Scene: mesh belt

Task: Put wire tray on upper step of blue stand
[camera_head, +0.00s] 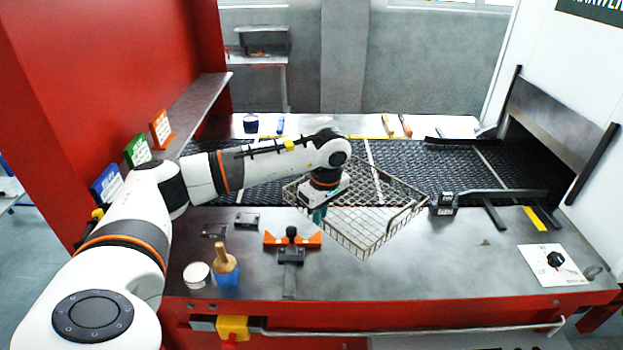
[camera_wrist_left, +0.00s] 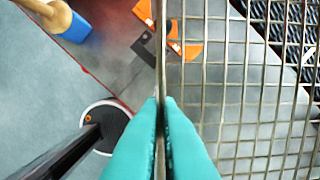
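The wire tray (camera_head: 362,236) is a shallow mesh basket over the front worktop and the belt's near edge. It seems raised, but its height is hard to tell. My left gripper (camera_head: 319,213) has teal fingers closed on the tray's left wall. In the left wrist view the fingertips (camera_wrist_left: 164,102) pinch the wire edge, with the tray's mesh (camera_wrist_left: 250,100) to the right. A blue upright piece with a white face (camera_head: 106,184) stands on the left ledge. A blue-framed thing with a pale top (camera_head: 8,190) is cut off at the far left. I cannot tell which is the blue stand.
The black mesh belt (camera_head: 415,181) runs behind the worktop (camera_head: 440,270). Black clamp-like hardware (camera_head: 446,204) lies right. The front-right worktop is mostly clear.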

